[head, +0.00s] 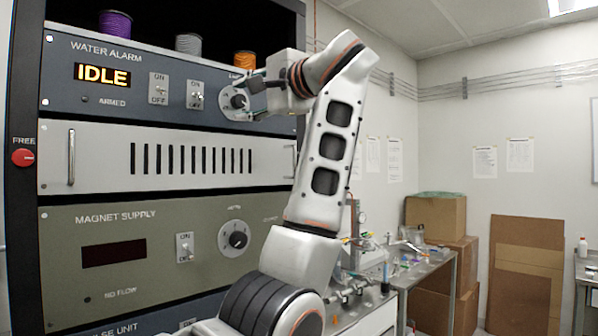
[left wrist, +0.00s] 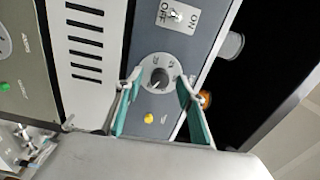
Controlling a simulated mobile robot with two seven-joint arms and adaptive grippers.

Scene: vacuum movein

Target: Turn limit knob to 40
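The limit knob (head: 237,101) is a small dark knob on a round pale dial, at the right end of the blue-grey WATER ALARM panel (head: 130,110). It also shows in the left wrist view (left wrist: 158,77), but its scale numbers are too small to read surely. My left gripper (head: 243,97) is in front of the dial. In the left wrist view its two teal fingers (left wrist: 160,84) are spread, one on each side of the dial, with a gap to the knob. Its label is mostly hidden by the gripper in the head view. My right gripper is not in view.
The panel display reads IDLE (head: 102,75). Two toggle switches (head: 158,88) (head: 195,95) are left of the knob. A yellow light (left wrist: 149,118) is beside the dial. The MAGNET SUPPLY panel (head: 140,265) below has another knob (head: 237,239). Spools (head: 188,44) stand above.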

